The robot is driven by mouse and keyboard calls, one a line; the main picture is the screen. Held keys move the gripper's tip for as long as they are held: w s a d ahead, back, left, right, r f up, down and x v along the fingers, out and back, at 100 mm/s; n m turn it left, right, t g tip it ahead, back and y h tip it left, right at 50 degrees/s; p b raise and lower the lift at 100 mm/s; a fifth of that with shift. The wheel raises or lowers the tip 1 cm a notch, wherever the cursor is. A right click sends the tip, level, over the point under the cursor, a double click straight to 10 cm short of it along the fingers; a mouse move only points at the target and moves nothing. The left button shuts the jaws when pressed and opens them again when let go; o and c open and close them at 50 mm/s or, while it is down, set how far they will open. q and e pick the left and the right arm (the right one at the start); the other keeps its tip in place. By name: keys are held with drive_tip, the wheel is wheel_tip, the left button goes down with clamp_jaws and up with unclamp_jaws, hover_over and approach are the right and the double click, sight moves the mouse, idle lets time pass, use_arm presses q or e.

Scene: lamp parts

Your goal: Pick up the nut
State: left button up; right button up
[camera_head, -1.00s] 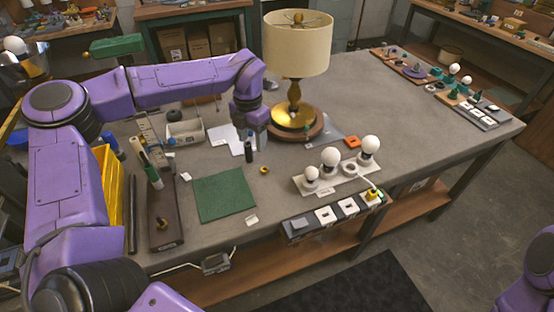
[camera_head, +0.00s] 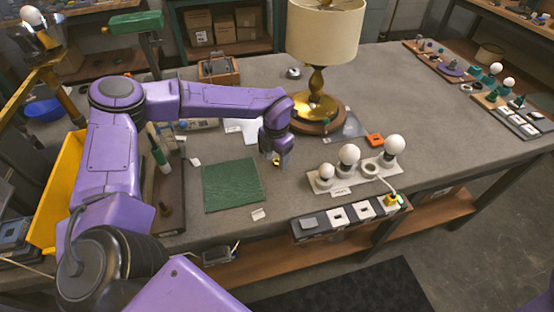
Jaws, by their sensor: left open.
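The small brass-yellow nut (camera_head: 276,162) lies on the grey table, to the right of the green mat. My left gripper (camera_head: 281,160) points down right at the nut. It is open, and its fingers overlap the nut's right side in this view. I cannot tell whether they touch it or stand around it. My right gripper is not in view.
The lamp with a cream shade (camera_head: 323,30) and brass base stands behind the gripper. A white strip with bulbs (camera_head: 347,178) is to the right, and a socket strip (camera_head: 338,216) lies at the front edge. The green mat (camera_head: 231,186) is bare.

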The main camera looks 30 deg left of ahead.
use_arm(q)
drive_tip(key=shift+f, duration=0.45)
clamp_jaws()
drive_tip(key=shift+r, duration=0.1)
